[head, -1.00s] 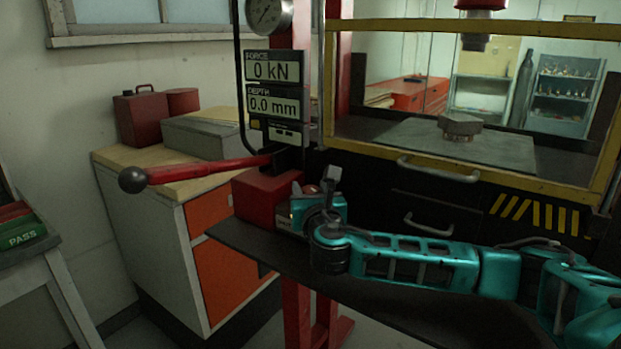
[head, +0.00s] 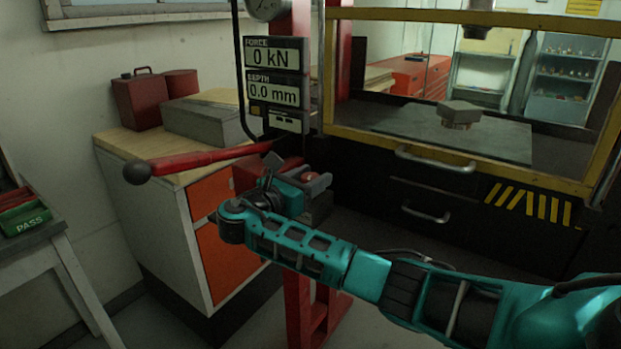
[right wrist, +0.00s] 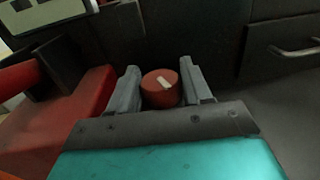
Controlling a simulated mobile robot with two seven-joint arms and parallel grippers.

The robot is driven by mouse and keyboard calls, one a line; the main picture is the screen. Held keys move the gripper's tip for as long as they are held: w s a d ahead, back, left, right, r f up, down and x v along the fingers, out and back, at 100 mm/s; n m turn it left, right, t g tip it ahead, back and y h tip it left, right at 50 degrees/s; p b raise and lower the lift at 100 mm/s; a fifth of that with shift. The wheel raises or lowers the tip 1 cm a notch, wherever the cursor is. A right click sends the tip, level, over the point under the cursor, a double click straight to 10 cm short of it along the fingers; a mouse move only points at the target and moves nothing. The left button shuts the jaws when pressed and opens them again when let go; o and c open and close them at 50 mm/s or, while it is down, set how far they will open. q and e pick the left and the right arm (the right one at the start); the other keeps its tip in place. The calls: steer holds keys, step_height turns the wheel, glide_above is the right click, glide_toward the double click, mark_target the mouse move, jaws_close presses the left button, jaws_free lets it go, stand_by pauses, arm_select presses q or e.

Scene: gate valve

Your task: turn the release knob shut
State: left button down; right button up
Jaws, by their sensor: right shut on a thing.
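The release knob (right wrist: 160,88) is a short red cylinder with a pale mark on its face. In the right wrist view it sits between the two grey fingers of my right gripper (right wrist: 162,86), which is shut on it. In the head view my right gripper (head: 318,182) reaches the front of the press beside the red pump block (head: 247,175). A small red part of the knob (head: 309,177) shows between the fingers there. The pale mark runs at a slant in the right wrist view. My left gripper is in neither view.
The red pump lever (head: 205,160) with a black ball sticks out left above the cabinet (head: 150,220). The display (head: 273,70) reads 0 kN and 0.0 mm. Drawer handles (head: 426,215) and the yellow-framed guard are to the right. A side table with a green PASS tray (head: 25,220) stands far left.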

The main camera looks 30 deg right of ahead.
steer(key=shift+m+g, duration=0.6)
steer(key=shift+g, duration=0.3)
steer(key=shift+h, duration=0.3)
steer(key=o, duration=1)
steer(key=shift+c, duration=0.2)
steer(key=a, duration=0.4)
steer(key=s+a, duration=0.1)
steer(key=a, duration=0.3)
steer(key=s+a, duration=0.1)
steer(key=a, duration=0.3)
steer(key=shift+s+a, duration=0.1)
steer(key=shift+a, duration=0.25)
